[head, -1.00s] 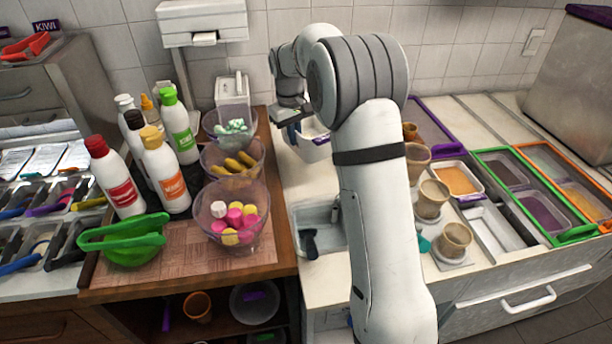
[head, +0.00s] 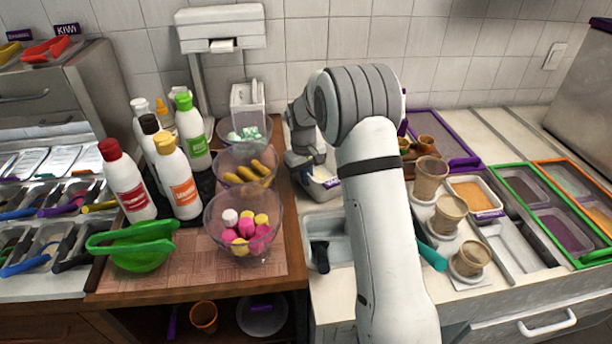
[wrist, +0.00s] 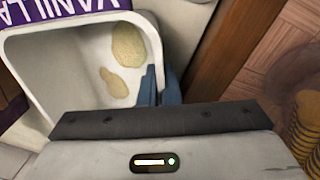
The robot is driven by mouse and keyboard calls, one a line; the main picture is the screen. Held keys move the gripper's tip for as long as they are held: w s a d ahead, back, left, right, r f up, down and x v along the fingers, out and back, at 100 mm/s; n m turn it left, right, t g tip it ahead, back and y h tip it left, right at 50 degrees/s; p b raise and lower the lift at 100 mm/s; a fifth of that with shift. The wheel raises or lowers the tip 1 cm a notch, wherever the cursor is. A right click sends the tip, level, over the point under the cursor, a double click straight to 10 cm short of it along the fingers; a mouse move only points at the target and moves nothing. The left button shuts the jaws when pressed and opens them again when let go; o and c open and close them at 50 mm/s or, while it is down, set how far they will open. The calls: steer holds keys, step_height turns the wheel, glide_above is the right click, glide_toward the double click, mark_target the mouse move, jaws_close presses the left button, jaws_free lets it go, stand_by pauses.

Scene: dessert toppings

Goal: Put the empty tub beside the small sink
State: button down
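The white tub (head: 325,190) with a purple VANILLA label is on the counter side just behind the small sink (head: 341,247), partly hidden by my arm. In the wrist view the tub (wrist: 75,75) is empty but for two pale yellow smears on its floor. My gripper (wrist: 160,82) has one blue finger inside the tub's wall and one outside, closed on the rim. In the head view my gripper (head: 303,162) is at the tub's left edge. I cannot tell whether the tub touches the counter. A dark-handled tool lies in the sink.
Plastic bowls of toppings (head: 244,225) stand left, close to the gripper, on the wooden counter (head: 200,272). Several cups (head: 450,214) and a filled tub (head: 476,196) stand right of my arm. A dispenser (head: 247,105) is behind.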

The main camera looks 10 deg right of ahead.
steer(key=c, duration=2.1)
jaws_free()
steer(key=shift+f, duration=0.15)
steer(key=o, duration=0.5)
steer(key=shift+c, duration=0.2)
step_height(320, 180, up, 12)
steer(key=s+d+r+m, duration=0.1)
steer(key=s+r, duration=0.4)
steer(key=s, duration=0.2)
steer(key=s+d+m+t, duration=0.1)
steer(key=s, duration=1.3)
steer(key=s+d+f+m+t, duration=0.1)
steer(key=s+d+m, duration=0.1)
steer(key=s, duration=1.3)
steer(key=shift+f+m+t+y+b, duration=0.2)
steer(key=shift+m+t+y+b, duration=0.1)
steer(key=shift+y+b, duration=0.15)
